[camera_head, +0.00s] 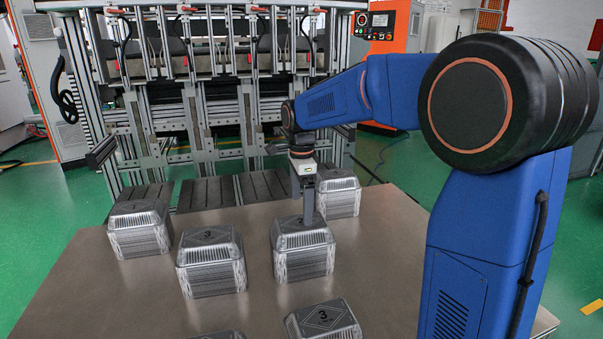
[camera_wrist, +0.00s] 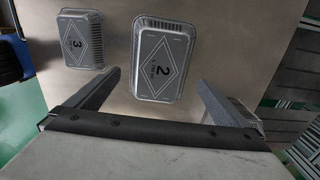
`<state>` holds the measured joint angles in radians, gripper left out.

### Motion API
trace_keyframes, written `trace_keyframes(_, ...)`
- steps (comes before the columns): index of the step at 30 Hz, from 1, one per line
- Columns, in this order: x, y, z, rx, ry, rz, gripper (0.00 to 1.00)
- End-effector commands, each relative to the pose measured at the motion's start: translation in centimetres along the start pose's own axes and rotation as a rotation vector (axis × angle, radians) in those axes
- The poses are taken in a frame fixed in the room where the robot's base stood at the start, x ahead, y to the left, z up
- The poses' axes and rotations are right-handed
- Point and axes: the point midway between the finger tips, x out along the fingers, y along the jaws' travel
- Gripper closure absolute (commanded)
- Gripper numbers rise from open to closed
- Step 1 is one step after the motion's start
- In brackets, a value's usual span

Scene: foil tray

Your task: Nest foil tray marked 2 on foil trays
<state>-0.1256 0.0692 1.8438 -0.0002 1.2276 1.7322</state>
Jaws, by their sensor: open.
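In the wrist view, a silver foil tray marked 2 (camera_wrist: 161,62) lies bottom up, its ribbed sides visible. My gripper (camera_wrist: 158,78) is open and empty, with one finger towards each side of this tray. In the head view, my gripper (camera_head: 307,210) points down over the top of a middle stack of foil trays (camera_head: 303,258). Whether the fingertips touch the stack I cannot tell. A tray stack marked 3 (camera_head: 211,265) stands to its left; a tray marked 3 (camera_wrist: 83,40) also shows in the wrist view.
Other stacks stand at the back left (camera_head: 140,228), behind my gripper at right (camera_head: 338,195), and at the front, marked 3 (camera_head: 323,320). Another is cut off at the bottom edge. Bare brown table (camera_head: 130,300) lies between stacks. A metal-framed machine (camera_head: 190,110) stands behind.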

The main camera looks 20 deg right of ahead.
Motion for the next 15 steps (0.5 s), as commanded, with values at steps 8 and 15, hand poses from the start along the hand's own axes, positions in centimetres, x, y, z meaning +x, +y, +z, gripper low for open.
trace_keyframes(8,-5.7,0.0,0.0,0.0,0.0,-0.002,0.0)
trace_keyframes(15,-9.1,0.0,0.0,0.0,0.0,-0.001,0.0)
